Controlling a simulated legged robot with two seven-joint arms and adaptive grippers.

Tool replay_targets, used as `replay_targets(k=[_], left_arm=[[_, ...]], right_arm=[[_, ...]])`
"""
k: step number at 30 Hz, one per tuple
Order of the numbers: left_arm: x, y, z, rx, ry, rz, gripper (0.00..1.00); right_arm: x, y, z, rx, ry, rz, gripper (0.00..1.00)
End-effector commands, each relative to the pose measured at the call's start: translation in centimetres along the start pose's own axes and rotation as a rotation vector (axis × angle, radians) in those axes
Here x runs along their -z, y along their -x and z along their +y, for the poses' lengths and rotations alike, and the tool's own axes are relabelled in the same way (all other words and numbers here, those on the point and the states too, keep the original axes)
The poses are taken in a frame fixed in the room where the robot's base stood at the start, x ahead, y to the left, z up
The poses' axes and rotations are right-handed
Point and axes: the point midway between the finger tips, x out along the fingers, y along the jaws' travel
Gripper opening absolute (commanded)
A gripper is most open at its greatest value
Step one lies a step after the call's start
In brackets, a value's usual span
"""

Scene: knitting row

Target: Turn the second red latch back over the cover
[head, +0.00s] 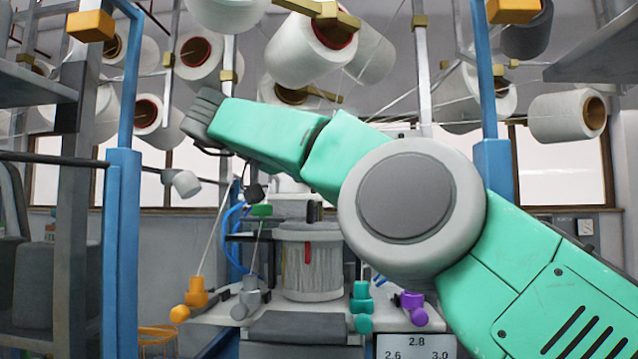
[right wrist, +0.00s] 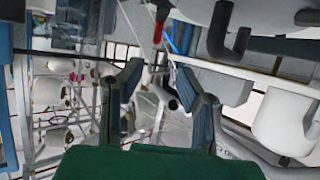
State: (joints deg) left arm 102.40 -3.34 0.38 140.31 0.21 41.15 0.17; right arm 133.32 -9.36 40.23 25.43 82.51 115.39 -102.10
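One red latch (head: 308,253) shows upright against the front of a white ribbed cylinder (head: 312,280) in the middle of the head view. I cannot see a second latch there; my right arm crosses the picture and may hide part of the machine. My right gripper (head: 197,122) is up at the left end of that arm, well above and left of the cylinder. In the right wrist view its two fingers (right wrist: 159,68) stand apart with nothing clearly held between them. A small red piece (right wrist: 158,27) lies beyond the fingertips there; I cannot tell what it is. My left gripper is out of view.
Blue posts stand left (head: 122,230) and right of the machine. White yarn cones (head: 310,50) hang above, close to my right arm. Orange (head: 195,292), teal (head: 362,298) and purple (head: 412,301) knobbed parts stand around the cylinder's base. A display (head: 415,346) is at the bottom.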

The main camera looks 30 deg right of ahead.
Motion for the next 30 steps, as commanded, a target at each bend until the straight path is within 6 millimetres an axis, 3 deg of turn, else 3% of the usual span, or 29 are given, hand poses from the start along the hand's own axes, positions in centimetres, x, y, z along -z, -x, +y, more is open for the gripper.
replay_targets(k=[6,9,13,24,30], left_arm=[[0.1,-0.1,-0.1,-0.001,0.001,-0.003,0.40],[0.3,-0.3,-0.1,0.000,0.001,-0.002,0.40],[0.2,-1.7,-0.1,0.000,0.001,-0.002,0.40],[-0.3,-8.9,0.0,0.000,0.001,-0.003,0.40],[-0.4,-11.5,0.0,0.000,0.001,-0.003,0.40]], right_arm=[[-0.1,0.2,0.0,0.001,0.001,0.002,0.30],[-0.2,0.2,0.0,0.002,-0.011,0.005,0.00],[-0.9,0.0,0.5,0.015,-0.125,0.034,0.00],[-5.5,0.2,5.3,0.244,-0.942,0.165,0.00],[-7.8,0.7,8.2,0.418,-1.313,0.149,0.00]])
